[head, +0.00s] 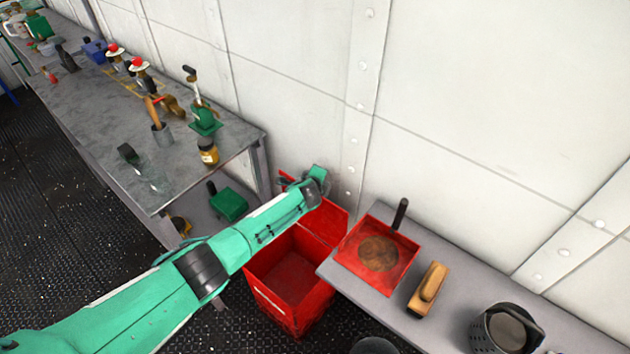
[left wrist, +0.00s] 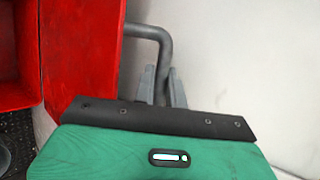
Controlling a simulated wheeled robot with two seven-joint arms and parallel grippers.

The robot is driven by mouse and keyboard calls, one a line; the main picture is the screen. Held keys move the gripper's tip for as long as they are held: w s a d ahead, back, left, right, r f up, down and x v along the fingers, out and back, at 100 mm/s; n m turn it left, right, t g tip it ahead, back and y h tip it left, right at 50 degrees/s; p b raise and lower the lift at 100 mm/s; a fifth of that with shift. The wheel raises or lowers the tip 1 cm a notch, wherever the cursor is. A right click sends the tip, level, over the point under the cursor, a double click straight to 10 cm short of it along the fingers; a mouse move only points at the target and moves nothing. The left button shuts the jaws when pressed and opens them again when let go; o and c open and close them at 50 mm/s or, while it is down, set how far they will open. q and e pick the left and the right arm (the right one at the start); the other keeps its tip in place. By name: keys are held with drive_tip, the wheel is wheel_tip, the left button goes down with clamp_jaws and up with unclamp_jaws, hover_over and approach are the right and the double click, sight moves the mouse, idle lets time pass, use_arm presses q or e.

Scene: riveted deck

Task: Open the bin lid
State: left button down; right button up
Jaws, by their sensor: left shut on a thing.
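The red bin (head: 291,300) stands on the floor between the two tables, and I see down into its open inside. Its red lid (head: 326,222) is raised at the back, near the wall; it also shows in the left wrist view (left wrist: 85,55). A grey bent handle (left wrist: 151,32) sticks out from the lid's edge. My left gripper (head: 316,178) is at the lid's far edge. In the left wrist view its fingers (left wrist: 163,85) are closed around the handle bar. My arm covers part of the bin's left side. My right gripper is not in view.
A grey table (head: 185,190) with tools runs along the wall at left. A shelf (head: 455,330) at right, close beside the bin, holds a red tray (head: 350,258), a wooden brush (head: 428,290) and a dark container (head: 505,328). The white wall (head: 450,110) is close behind the lid.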

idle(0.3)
use_arm(q)
drive_tip(key=c, duration=1.5)
unclamp_jaws()
drive_tip(key=shift+o, duration=0.2)
drive_tip(key=shift+r, duration=0.1)
